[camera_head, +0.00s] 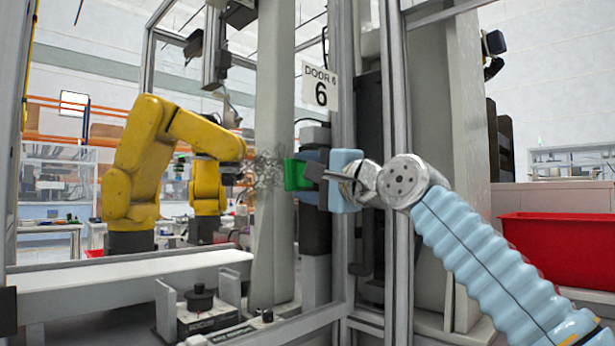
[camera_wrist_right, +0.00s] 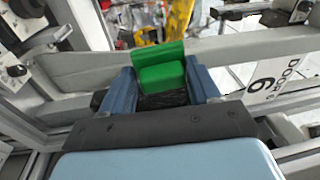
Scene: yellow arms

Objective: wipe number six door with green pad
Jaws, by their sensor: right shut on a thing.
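My right gripper (camera_head: 308,172) reaches in from the right and is shut on the green pad (camera_head: 293,174). In the right wrist view the green pad (camera_wrist_right: 163,73) sits between the two blue fingers (camera_wrist_right: 162,88). The door marked "DOOR 6" carries a white sign (camera_head: 320,87) on its frame, above the gripper; the sign also shows turned over in the wrist view (camera_wrist_right: 272,80). A dark, scribble-like smudge (camera_head: 267,172) shows just left of the pad, seemingly on the clear pane. I cannot tell whether the pad touches the pane. My left gripper is out of view.
Metal door posts (camera_head: 396,170) stand close beside my right gripper. Yellow robot arms (camera_head: 135,165) stand behind the pane, with a white conveyor-like surface (camera_head: 110,275) in front of them. A red bin (camera_head: 560,245) is at the right.

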